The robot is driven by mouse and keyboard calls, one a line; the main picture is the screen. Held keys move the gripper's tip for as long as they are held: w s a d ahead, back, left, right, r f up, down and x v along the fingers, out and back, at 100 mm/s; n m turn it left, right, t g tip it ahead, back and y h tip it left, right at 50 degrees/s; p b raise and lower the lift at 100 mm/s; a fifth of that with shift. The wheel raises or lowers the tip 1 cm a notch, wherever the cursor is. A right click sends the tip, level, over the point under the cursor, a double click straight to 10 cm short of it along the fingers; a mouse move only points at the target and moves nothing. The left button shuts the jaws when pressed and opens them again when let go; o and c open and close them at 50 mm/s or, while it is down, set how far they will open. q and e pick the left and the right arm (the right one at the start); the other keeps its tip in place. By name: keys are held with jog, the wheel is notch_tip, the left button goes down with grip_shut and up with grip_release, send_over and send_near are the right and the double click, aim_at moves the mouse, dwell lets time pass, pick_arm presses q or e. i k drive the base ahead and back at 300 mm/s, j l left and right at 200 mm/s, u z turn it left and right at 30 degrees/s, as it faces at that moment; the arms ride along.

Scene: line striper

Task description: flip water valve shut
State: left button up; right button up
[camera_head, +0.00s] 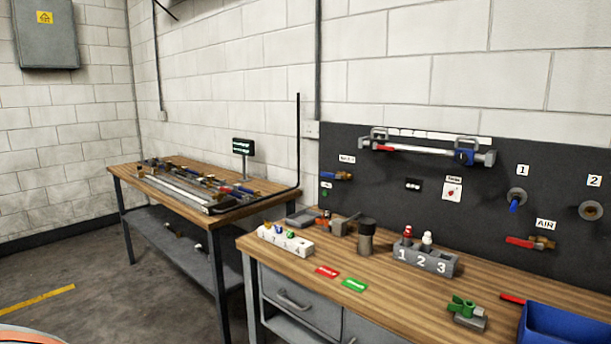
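A small brass valve with a blue lever (338,175) is mounted at the left end of the dark wall panel, and I take it to be the water valve. Its lever lies roughly horizontal, in line with the body. A white label (347,159) sits just above it, too small to read. Another brass valve with a red lever (530,242) is at the right of the panel under an "AIR" label (545,225). Neither of my grippers shows in the head view.
The wooden workbench (400,292) stands under the panel. It carries a numbered white block (285,240), a grey numbered block (424,258), a dark cylinder (366,238), a green-handled valve (466,310) and a blue bin (565,330). A second bench (215,215) stands left; open floor (80,270) lies before it.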

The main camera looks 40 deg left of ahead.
aim_at(323, 173)
jog(key=i+j+u, duration=0.7)
jog(key=i+j, duration=0.2)
jog(key=k+j+u, duration=0.15)
jog(key=j, duration=0.15)
jog(key=k+j+u, duration=0.15)
jog(key=j, duration=0.15)
jog(key=i+j+u, duration=0.15)
jog(key=j, duration=0.15)
jog(key=i+j+u, duration=0.15)
jog(key=j, duration=0.2)
